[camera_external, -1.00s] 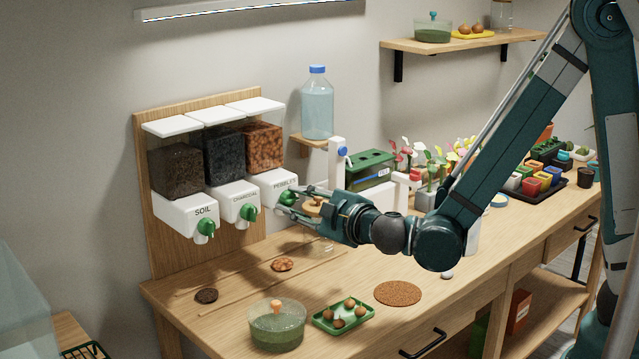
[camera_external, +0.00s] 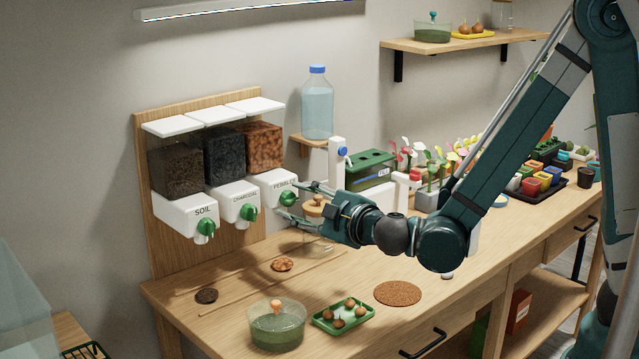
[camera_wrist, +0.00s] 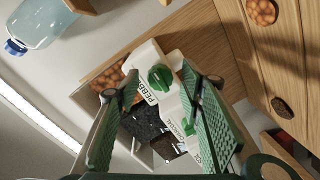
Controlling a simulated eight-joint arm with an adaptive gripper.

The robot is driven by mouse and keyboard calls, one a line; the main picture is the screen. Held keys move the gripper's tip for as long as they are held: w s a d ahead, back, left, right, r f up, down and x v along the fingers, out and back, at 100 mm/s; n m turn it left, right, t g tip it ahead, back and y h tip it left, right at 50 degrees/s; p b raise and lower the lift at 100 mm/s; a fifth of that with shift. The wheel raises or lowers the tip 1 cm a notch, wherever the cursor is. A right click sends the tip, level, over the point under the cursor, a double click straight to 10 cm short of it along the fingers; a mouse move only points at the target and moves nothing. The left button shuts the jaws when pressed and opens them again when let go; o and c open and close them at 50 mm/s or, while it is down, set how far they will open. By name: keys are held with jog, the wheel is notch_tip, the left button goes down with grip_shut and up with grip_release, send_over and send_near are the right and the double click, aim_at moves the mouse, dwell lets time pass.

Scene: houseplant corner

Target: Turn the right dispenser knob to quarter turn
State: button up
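The right dispenser (camera_external: 274,181), marked as pebbles, hangs on a wooden board with its green knob (camera_external: 288,198) on the front. In the wrist view this knob (camera_wrist: 161,78) lies between and beyond my fingertips, its grip bar slanted. My gripper (camera_external: 288,205) is open in front of the knob, fingers spread above and below it; it also shows in the wrist view (camera_wrist: 160,72). I see a gap between the fingers and the knob in the wrist view; contact cannot be told from outside. The charcoal knob (camera_external: 249,212) and soil knob (camera_external: 206,228) are to the left.
A glass jar with a wooden lid (camera_external: 316,208) stands just behind my gripper. A water bottle (camera_external: 317,104) sits on a small shelf. Below on the bench are a pebble dish (camera_external: 283,264), a cork mat (camera_external: 398,293) and a green tray (camera_external: 327,325).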

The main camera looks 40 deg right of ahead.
jog(key=s+r, duration=0.1)
jog(key=s, duration=1)
jog(key=shift+s+d, duration=0.1)
jog(key=s+d+f+m+g+h, duration=0.1)
jog(key=s+d+m+g+h, duration=0.15)
jog(key=d, duration=0.75)
jog(key=s+d+f+m+g+h, duration=0.1)
jog(key=s+d+m+g, duration=0.25)
jog(key=d, duration=0.75)
jog(key=s+d+m+g+y, duration=0.1)
jog(key=s+d+m+g, duration=0.1)
jog(key=s, duration=0.6)
jog(key=s+d+m+g+y, duration=0.2)
jog(key=s+d+m, duration=0.1)
jog(key=s, duration=0.4)
jog(key=shift+s+f, duration=0.4)
jog(key=shift+f, duration=0.05)
jog(key=shift+y, duration=0.25)
dwell(1.8)
